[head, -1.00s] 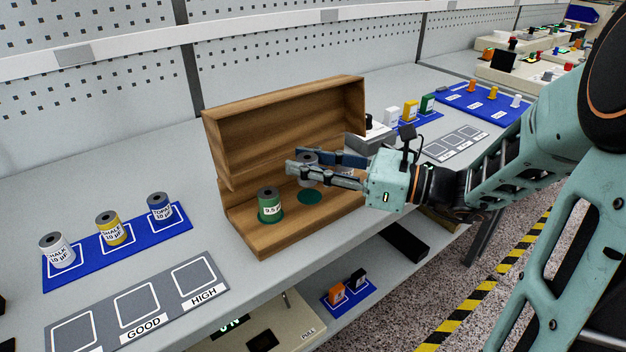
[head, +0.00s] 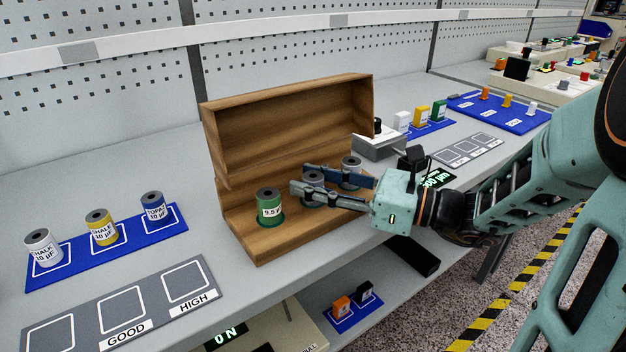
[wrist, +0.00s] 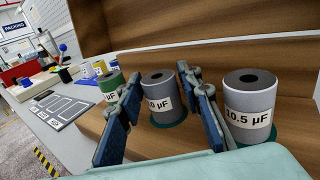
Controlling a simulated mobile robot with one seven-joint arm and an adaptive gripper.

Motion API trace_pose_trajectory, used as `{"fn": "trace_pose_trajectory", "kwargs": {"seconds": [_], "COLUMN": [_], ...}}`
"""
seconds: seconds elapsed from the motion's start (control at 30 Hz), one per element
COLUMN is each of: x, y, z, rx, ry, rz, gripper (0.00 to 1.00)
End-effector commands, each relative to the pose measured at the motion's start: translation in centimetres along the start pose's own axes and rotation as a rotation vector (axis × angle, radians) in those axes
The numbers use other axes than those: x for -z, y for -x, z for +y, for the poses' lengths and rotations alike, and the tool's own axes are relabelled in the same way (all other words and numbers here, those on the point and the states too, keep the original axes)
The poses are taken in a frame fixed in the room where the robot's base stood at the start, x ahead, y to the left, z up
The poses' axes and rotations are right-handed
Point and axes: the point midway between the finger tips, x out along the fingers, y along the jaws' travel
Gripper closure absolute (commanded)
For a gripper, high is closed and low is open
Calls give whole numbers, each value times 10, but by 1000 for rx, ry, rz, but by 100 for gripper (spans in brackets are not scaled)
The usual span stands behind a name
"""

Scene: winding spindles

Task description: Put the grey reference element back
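The grey reference element (head: 313,182), a cylinder with a dark central hole, is between the fingers of my gripper (head: 299,178), inside the open wooden box (head: 290,241). In the wrist view the element (wrist: 158,92) is upright, its label partly covered by the left finger. The fingertips (wrist: 157,98) lie against both its sides, so my gripper appears shut on it. Its lower end is at or just above a green disc. To its left stands the green 9.5 µF element (head: 269,205); to its right stands a grey 10.5 µF element (wrist: 249,108).
The box's raised lid (head: 290,130) stands behind my gripper. A blue mat (head: 70,262) with three labelled spools and a grey sorting mat (head: 90,308) lie left of the box. A grey device (head: 378,147) stands right of it.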

Motion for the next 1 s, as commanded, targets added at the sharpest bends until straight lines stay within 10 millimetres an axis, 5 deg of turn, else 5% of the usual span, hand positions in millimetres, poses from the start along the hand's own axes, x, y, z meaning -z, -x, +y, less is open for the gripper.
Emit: {"fn": "trace_pose_trajectory", "kwargs": {"seconds": [0.43,1.0], "x": [-5,-5], "y": [3,108], "z": [0,-1], "rx": [1,3], "ry": [0,0], "rz": [0,-1], "gripper": [57,57]}}
